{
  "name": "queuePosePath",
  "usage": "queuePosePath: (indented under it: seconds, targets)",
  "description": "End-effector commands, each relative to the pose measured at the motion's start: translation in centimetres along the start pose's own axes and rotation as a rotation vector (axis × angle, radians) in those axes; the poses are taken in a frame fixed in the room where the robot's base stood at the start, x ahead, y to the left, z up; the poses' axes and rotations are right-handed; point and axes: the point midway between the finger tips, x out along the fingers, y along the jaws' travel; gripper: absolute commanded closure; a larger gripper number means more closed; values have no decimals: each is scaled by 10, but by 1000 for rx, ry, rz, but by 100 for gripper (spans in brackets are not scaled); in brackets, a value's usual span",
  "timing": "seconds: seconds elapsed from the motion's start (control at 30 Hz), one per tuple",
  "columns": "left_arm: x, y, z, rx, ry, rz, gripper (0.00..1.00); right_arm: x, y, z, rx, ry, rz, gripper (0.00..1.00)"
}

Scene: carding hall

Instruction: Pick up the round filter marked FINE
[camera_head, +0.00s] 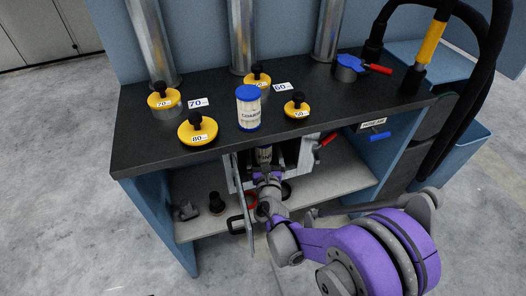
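A round filter with a blue cap and white pleated body (249,113) stands upright on the black worktop. Its label appears to read COARSE. A second pale cylinder (264,154) shows partly inside an opened housing under the worktop's front edge; its label is not legible, so I cannot tell whether it is marked FINE. My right gripper (266,177) reaches from the lower right into the housing, just below this cylinder. Its fingers are small and partly hidden, so I cannot tell whether they hold it. My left gripper is out of view.
Yellow knobbed caps marked 70 (161,101), 80 (198,133) and others stand on the worktop (145,139). A blue-lidded part with a red handle (350,67) sits back right. A housing door (243,200) hangs open left of my wrist. The lower shelf (338,178) holds small dark parts.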

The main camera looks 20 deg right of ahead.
Motion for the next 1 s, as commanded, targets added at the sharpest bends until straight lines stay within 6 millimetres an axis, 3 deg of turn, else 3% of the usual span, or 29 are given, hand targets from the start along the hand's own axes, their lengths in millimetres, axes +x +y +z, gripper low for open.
queuePosePath:
  seconds: [0.3,0.8,1.0]
  targets:
    - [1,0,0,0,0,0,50,8,0,0,1,0,1,0]
    - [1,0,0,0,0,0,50,7,0,0,1,0,1,87]
    - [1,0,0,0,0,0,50,7,0,0,1,0,0,87]
